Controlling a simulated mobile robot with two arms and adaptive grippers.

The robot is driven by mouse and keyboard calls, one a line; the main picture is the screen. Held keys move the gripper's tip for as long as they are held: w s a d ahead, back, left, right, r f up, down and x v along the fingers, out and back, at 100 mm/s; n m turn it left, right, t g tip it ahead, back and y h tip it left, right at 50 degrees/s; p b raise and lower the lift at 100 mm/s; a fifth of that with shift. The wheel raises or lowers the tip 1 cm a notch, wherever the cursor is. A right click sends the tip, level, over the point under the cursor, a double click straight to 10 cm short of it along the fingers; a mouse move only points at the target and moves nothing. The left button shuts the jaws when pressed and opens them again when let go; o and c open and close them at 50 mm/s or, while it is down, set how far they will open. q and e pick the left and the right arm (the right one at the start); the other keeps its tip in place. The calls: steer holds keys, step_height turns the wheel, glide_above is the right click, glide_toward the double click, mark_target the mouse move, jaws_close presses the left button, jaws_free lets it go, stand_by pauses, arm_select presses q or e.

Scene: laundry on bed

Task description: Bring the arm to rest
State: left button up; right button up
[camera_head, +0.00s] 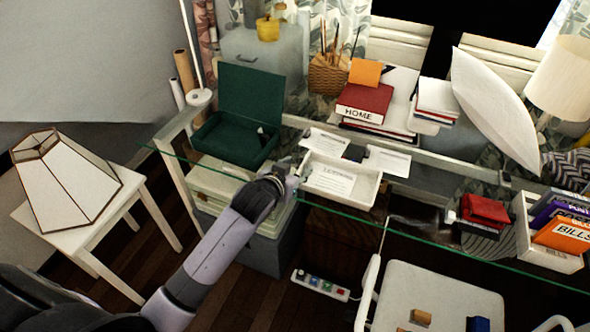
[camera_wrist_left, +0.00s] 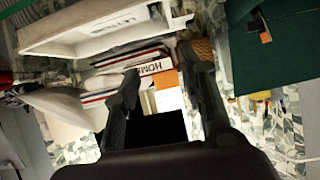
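My left arm (camera_head: 215,250) comes in from the lower left of the head view. My left gripper (camera_head: 283,176) is at the front edge of the glass desk, just left of a white tray (camera_head: 343,200) with papers in it. In the wrist view the two dark fingers of my left gripper (camera_wrist_left: 160,75) stand apart with nothing between them, so it is open and empty. The white tray (camera_wrist_left: 95,32) shows at the top of that view. Whether the gripper touches the tray or the glass is hard to tell. My right gripper is not in view.
The glass desk (camera_head: 455,240) bears an open green box (camera_head: 245,110), books (camera_head: 366,102), red wallets (camera_head: 484,209) and a bin of folders (camera_head: 522,229). A lamp (camera_head: 65,178) stands on a side table at left. A white chair (camera_head: 440,295) is in front.

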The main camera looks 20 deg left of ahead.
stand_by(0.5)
arm_select(q)
steer(key=s+f+g, duration=0.2)
steer(key=s+g, duration=0.1)
steer(key=s, duration=0.8)
steer(key=s+f+m+g, duration=0.1)
steer(key=s+f+g, duration=0.2)
steer(key=s, duration=0.7)
steer(key=s+f+g, duration=0.2)
steer(key=s+g, duration=0.1)
steer(key=s, duration=0.8)
step_height(320, 180, down, 26)
steer(key=g, duration=0.1)
steer(key=s+a+f+g, duration=0.1)
steer(key=s+a+f, duration=0.2)
steer(key=s+f, duration=1.3)
steer(key=shift+s+f+y, duration=0.3)
steer(key=shift+s+f, duration=0.1)
steer(key=shift+s, duration=0.5)
